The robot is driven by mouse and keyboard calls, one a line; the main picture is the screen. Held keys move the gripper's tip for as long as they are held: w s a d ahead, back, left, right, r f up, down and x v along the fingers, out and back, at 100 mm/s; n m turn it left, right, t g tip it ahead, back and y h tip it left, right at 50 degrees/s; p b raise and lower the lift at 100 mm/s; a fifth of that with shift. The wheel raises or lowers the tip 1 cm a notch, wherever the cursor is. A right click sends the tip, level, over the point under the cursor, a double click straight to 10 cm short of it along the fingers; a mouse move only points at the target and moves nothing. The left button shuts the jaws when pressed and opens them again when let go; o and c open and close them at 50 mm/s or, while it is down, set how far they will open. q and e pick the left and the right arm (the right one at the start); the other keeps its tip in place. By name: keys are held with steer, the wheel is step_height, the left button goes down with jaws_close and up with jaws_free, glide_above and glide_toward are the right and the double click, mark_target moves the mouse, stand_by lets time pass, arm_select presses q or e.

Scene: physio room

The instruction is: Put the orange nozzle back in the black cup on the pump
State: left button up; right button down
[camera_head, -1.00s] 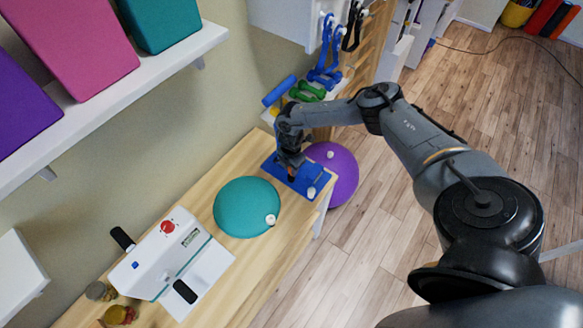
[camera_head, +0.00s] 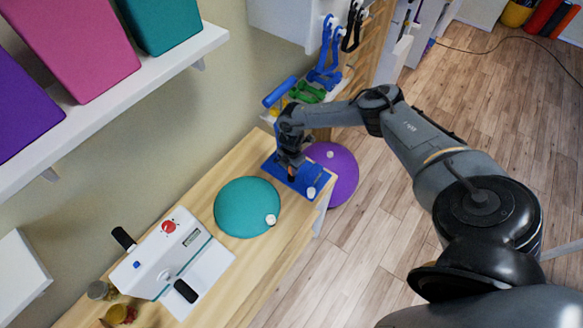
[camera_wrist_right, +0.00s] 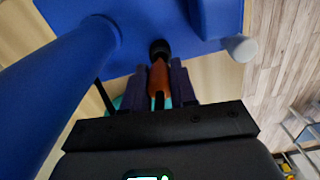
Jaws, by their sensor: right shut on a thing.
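The blue pump stands on the far right end of the wooden table; its flat base (camera_head: 311,180) shows in the head view, and its blue barrel (camera_wrist_right: 60,80) fills the left of the right wrist view. My right gripper (camera_head: 291,168) is over the base. In the wrist view the gripper (camera_wrist_right: 158,85) is shut on the orange nozzle (camera_wrist_right: 158,76). The nozzle points at the black cup (camera_wrist_right: 160,48) on the base, its end at the cup's mouth. I cannot tell whether it is inside. My left gripper is out of view.
A teal cushion (camera_head: 240,205) with a white knob lies beside the pump. A white device (camera_head: 170,262) with a red knob stands nearer on the table. A small white piece (camera_head: 311,193) is at the base's edge. A purple ball (camera_head: 343,175) is past the table end.

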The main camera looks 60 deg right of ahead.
stand_by(0.5)
steer(key=shift+f+b, duration=0.7)
steer(key=shift+f, duration=0.15)
steer(key=shift+f, duration=0.2)
stand_by(0.5)
steer(key=shift+f+b, duration=0.4)
steer(key=c, duration=0.8)
jaws_free()
steer(key=shift+r, duration=0.1)
